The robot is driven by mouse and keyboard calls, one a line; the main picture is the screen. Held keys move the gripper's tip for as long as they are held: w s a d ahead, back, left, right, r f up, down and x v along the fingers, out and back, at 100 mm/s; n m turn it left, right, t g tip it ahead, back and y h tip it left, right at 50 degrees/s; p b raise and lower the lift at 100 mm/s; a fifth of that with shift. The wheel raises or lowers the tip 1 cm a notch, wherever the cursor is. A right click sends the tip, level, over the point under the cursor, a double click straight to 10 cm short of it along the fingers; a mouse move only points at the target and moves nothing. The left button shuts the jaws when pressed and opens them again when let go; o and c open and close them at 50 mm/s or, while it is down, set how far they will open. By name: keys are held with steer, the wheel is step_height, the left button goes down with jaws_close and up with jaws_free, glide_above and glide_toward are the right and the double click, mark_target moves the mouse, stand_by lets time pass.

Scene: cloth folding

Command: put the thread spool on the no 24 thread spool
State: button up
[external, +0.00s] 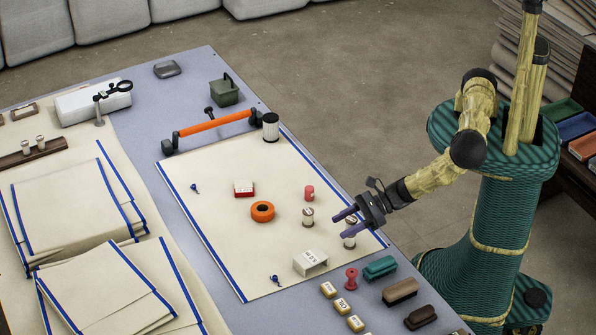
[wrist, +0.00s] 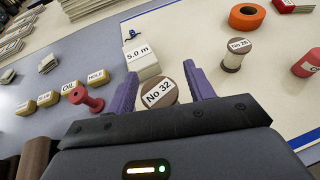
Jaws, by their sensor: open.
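A thread spool labelled No 32 (wrist: 160,92), white with a brown top, stands upright on the cream cloth near its right edge. My gripper (external: 341,222) is open, with its purple fingers on either side of this spool; in the wrist view the spool lies between the fingers (wrist: 160,72), and contact cannot be told. In the external view a finger partly covers the spool (external: 349,241). No label clearly reads 24.
A red spool (external: 351,279) and labelled blocks (external: 342,305) line the table front.

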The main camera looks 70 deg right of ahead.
mark_target(355, 219)
steer(key=shift+r, duration=0.15)
steer(key=b+v, duration=0.1)
steer(key=v, duration=0.6)
steer(key=shift+s+d, duration=0.1)
steer(key=shift+s, duration=0.05)
